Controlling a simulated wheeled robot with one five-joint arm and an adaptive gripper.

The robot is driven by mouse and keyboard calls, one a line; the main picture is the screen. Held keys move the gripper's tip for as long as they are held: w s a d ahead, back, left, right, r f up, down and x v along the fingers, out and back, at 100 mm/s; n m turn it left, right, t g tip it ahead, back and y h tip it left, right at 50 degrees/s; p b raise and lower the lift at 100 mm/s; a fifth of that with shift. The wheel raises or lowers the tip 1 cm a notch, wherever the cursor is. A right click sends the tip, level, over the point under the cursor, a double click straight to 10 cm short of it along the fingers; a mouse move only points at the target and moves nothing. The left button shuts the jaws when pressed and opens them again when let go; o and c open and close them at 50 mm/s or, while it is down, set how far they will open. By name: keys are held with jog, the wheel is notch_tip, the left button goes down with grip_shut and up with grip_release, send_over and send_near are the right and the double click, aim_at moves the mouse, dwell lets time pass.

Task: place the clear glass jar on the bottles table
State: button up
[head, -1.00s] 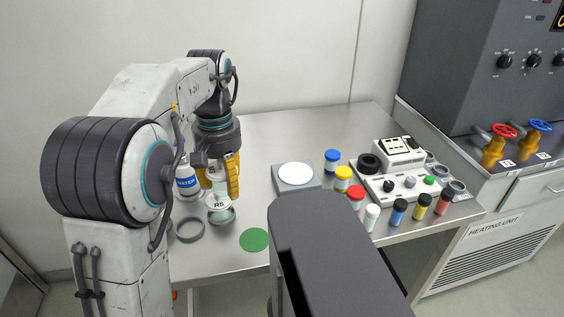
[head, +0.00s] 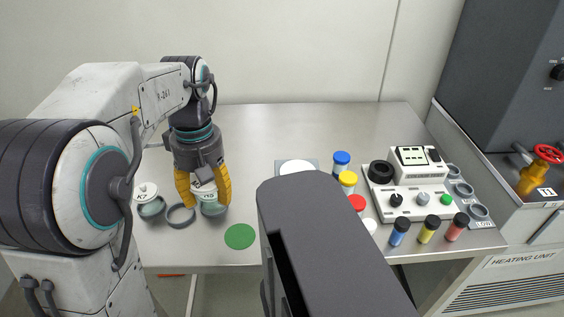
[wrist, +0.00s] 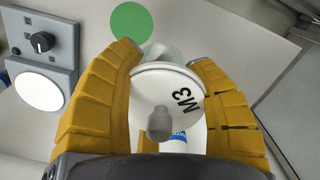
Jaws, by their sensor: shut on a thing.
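My gripper (head: 206,203) is low over the left part of the metal table (head: 270,125), its yellow fingers closed around a jar. A clear greenish glass jar (head: 214,209) with a white lid shows between the fingertips in the head view. Another lidded glass jar, K7 (head: 151,207), stands on the table at left.
A grey ring (head: 181,224) and a green disc (head: 240,236) lie near the front edge. Several colour-capped bottles (head: 398,233) and a white device (head: 413,195) stand right. A blue-labelled bottle (wrist: 178,139) shows below the lid in the wrist view. The table's back middle is clear.

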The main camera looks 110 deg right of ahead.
jog(key=shift+w+d+f, duration=0.1)
jog(key=shift+w+d, duration=0.05)
jog(key=p, duration=0.3)
send_over(181, 215)
notch_tip(181, 215, down, 7)
jog(key=shift+r, duration=0.2)
jog(key=shift+f+p, duration=1.1)
jog(key=shift+f, duration=1)
jog(key=shift+f, duration=0.2)
jog(key=o, duration=1.2)
jog(key=shift+o, duration=0.2)
jog(key=shift+r, duration=0.15)
